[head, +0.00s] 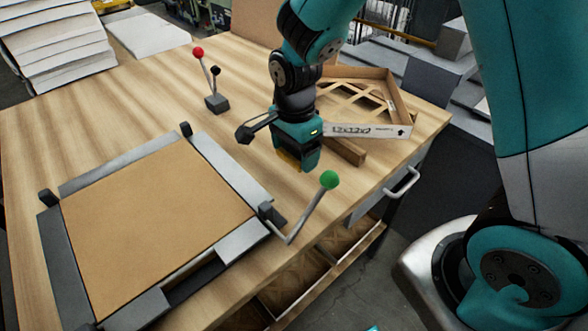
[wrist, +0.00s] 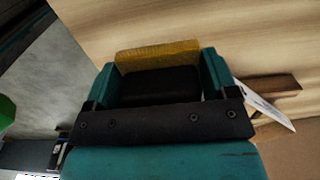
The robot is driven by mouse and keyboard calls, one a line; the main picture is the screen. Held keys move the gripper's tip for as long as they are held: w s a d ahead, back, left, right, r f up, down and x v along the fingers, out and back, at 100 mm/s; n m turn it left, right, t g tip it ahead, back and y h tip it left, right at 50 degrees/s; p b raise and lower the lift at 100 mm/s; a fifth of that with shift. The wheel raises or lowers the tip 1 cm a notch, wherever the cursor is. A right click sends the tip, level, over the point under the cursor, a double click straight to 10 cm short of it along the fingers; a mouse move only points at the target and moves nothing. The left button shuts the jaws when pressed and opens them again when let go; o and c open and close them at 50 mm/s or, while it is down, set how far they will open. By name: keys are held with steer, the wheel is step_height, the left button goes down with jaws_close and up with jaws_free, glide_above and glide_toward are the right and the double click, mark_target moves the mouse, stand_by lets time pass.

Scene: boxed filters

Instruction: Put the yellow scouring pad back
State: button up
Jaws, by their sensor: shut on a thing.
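The yellow scouring pad (wrist: 157,56) is between the fingers of my gripper (wrist: 160,75) in the wrist view. A black block-like part, perhaps the pad's backing, shows just behind the yellow strip. In the head view the pad shows as a small yellow patch (head: 287,160) under my gripper (head: 297,163). My gripper is shut on the pad and points down over the wooden table (head: 140,110), near its right front edge. I cannot tell whether the pad touches the tabletop.
A fixture with a brown panel (head: 150,225) lies left of my gripper. A green-knobbed lever (head: 329,180) stands close by in front. A red-knobbed lever (head: 198,53) stands farther back. A cardboard-framed filter (head: 367,129) lies behind the gripper. White filters (head: 60,50) are stacked back left.

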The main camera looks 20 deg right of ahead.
mark_target(295, 181)
steer(key=shift+f+p, duration=0.4)
steer(key=shift+f, duration=3.05)
steer(key=shift+f, duration=0.1)
steer(key=shift+f, duration=0.15)
steer(key=o, duration=0.8)
steer(key=shift+n, duration=0.3)
steer(key=r, duration=0.4)
steer(key=r+b, duration=0.1)
steer(key=r, duration=0.3)
steer(key=r+b, duration=0.1)
steer(key=r, duration=0.4)
steer(key=shift+s+a, duration=0.15)
steer(key=shift+s, duration=0.1)
steer(key=s+a+r+n+y, duration=0.2)
steer(key=s+r+n, duration=0.3)
steer(key=s+n, duration=0.4)
steer(key=s+a+r+n+y, duration=0.2)
steer(key=s+r+n, duration=0.2)
steer(key=s+n, duration=0.5)
steer(key=n, duration=0.3)
steer(key=shift+a+r, duration=0.2)
steer(key=shift+r, duration=0.15)
